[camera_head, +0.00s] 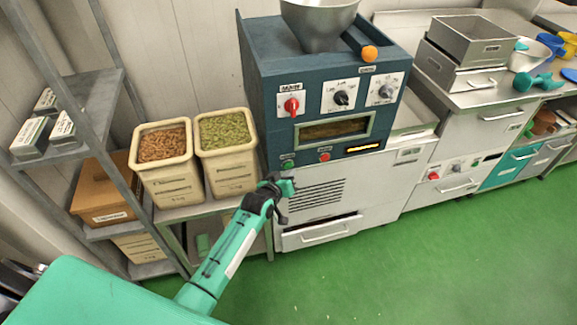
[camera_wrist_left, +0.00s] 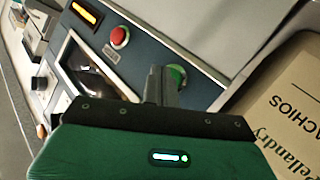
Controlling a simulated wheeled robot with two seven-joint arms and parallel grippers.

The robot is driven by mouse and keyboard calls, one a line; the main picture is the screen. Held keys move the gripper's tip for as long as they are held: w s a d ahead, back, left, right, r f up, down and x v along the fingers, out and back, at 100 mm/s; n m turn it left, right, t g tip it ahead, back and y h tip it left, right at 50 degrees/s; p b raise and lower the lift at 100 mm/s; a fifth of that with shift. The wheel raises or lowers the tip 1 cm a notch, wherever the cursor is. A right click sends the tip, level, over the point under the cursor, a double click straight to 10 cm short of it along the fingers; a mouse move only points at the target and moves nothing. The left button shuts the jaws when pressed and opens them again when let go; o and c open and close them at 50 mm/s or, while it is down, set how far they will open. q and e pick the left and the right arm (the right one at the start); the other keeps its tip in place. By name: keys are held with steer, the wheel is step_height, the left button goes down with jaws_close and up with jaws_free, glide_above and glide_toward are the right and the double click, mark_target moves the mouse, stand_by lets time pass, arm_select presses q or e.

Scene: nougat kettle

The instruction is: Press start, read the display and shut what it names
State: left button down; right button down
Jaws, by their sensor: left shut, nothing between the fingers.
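The blue kettle machine (camera_head: 262,70) stands against the wall. Its green button (camera_head: 288,164) and red button (camera_head: 324,157) are low on the front. The small display (camera_head: 362,147) glows orange, its text too small to read; it also glows in the left wrist view (camera_wrist_left: 84,13). My left gripper (camera_head: 284,186) is shut and empty just below the green button. In the left wrist view its fingertips (camera_wrist_left: 162,82) overlap the green button (camera_wrist_left: 177,75); I cannot tell whether they touch. A drawer (camera_head: 318,234) under the machine stands partly out. My right gripper is not in view.
Bins of nuts (camera_head: 165,175) and pistachios (camera_head: 229,165) stand left of the machine, close to my left arm. A metal shelf (camera_head: 95,100) is at far left. Steel counters with drawers (camera_head: 505,115) run right. The green floor (camera_head: 420,260) is clear.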

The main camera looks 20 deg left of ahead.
arm_select(q)
steer(key=shift+s, duration=0.1)
steer(key=s+d+p, duration=0.1)
steer(key=s, duration=0.1)
steer(key=s+d+p, duration=0.1)
steer(key=s+p, duration=0.1)
steer(key=shift+d, duration=0.4)
stand_by(0.4)
